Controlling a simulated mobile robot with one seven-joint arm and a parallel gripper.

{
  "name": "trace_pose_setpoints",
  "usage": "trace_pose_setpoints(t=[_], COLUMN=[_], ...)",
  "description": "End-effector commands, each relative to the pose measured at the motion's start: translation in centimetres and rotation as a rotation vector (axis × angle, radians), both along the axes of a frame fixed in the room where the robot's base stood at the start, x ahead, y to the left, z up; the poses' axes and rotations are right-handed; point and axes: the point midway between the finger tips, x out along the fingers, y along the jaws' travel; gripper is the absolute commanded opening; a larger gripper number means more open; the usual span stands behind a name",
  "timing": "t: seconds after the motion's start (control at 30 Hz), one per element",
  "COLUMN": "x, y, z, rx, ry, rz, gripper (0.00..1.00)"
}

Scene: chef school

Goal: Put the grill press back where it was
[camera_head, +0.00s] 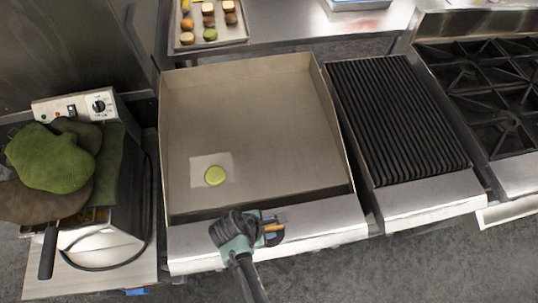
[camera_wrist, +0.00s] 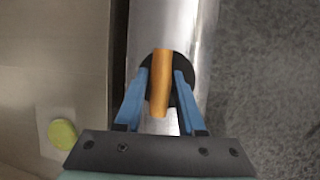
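The grill press (camera_wrist: 159,84) is a round black disc with an orange wooden handle. In the wrist view, the two blue fingers of my gripper (camera_wrist: 162,78) lie close on either side of the handle and appear to be shut on it. The disc shows behind the fingertips. In the head view, my gripper (camera_head: 272,232) is over the steel front ledge of the griddle, with the orange handle (camera_head: 273,228) at its fingers. The disc is mostly hidden there, and I cannot tell whether it touches the ledge.
A yellow-green round piece (camera_head: 215,175) lies on a pale patch of the griddle (camera_head: 260,110). A ribbed grill (camera_head: 397,115) and a gas stove (camera_head: 490,85) stand to the right. A fryer (camera_head: 98,106) with mitts (camera_head: 50,160) stands left. A food tray (camera_head: 240,33) is behind.

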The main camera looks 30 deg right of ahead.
Motion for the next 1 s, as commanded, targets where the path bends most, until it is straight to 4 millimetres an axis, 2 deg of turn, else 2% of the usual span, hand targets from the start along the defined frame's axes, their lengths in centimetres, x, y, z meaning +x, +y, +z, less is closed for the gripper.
trace_pose_setpoints(t=[0.03, 0.1, 0.37, 0.53, 0.67, 1.0], x=[0.0, 0.0, 0.0, 0.0, -0.1, -0.5], y=[0.0, 0.0, 0.0, 0.3, 1.1, 3.9], z=[0.0, 0.0, 0.1, 1.0, 2.7, 8.6], rx=[0.0, 0.0, 0.0, -0.001, 0.0, 0.001], ry=[0.0, 0.0, 0.0, -0.002, -0.002, -0.004], rz=[0.0, 0.0, 0.0, 0.001, 0.002, 0.002], gripper=[0.49, 0.6, 0.6, 0.6, 0.6, 0.6])
